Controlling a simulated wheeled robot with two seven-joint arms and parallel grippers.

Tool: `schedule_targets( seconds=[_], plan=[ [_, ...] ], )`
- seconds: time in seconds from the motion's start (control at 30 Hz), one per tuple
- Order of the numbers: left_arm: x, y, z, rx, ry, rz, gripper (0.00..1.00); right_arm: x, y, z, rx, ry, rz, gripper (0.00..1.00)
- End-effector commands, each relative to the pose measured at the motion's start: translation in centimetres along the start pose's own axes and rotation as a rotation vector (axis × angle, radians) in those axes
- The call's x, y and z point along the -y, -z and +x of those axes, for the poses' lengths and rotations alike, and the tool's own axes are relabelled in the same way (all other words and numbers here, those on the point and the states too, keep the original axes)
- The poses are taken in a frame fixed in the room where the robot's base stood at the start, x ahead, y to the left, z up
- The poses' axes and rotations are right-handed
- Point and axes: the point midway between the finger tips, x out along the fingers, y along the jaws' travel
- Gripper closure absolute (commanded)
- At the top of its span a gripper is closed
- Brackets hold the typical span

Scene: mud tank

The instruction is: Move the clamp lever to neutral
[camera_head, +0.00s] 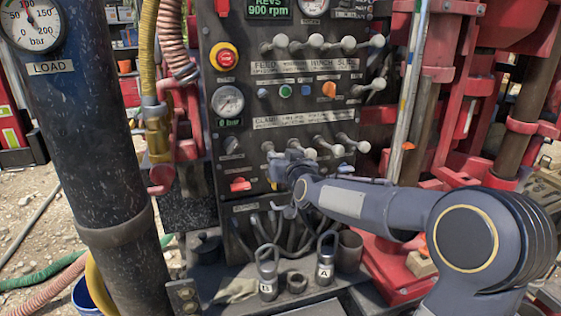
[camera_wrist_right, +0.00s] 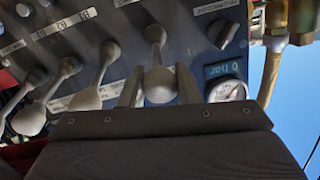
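The lower lever row sits on the dark control panel under the CLAMP label (camera_head: 265,121). The clamp lever (camera_wrist_right: 157,60), with a pale rounded knob, is the one in front of my right gripper in the right wrist view. My right gripper (camera_head: 277,166) reaches in from the right to the left end of that row and hides most of this lever in the head view. In the right wrist view its two fingers (camera_wrist_right: 160,88) stand close on either side of the knob, with no clear gap. My left gripper is out of view.
Neighbouring levers (camera_wrist_right: 88,95) stand close beside the held one. An upper lever row (camera_head: 318,42), a red stop button (camera_head: 226,57) and a gauge (camera_head: 228,101) lie above. A red switch (camera_head: 240,184) and two shackles marked A (camera_head: 325,270) and B (camera_head: 267,287) are below.

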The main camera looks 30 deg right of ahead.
Motion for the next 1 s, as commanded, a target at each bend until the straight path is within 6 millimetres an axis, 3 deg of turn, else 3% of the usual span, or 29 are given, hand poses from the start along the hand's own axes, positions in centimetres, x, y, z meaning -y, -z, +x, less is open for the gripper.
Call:
schedule_targets(
  seconds=[0.03,0.13,0.47,0.8,1.0],
  plan=[
    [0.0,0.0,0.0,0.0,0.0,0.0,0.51,0.1,0.3,0.0,-0.006,0.001,0.0,0.65],
    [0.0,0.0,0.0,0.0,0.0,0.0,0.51,0.1,0.2,0.0,-0.004,0.001,0.0,0.52],
    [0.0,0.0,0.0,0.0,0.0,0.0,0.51,0.0,0.0,-0.4,0.0,0.001,0.001,0.52],
    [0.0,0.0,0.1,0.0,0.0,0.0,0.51,0.0,0.1,-5.7,-0.002,0.001,0.003,0.52],
    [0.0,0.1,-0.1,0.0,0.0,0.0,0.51,0.0,0.1,-7.6,-0.001,0.001,0.001,0.52]
  ],
)
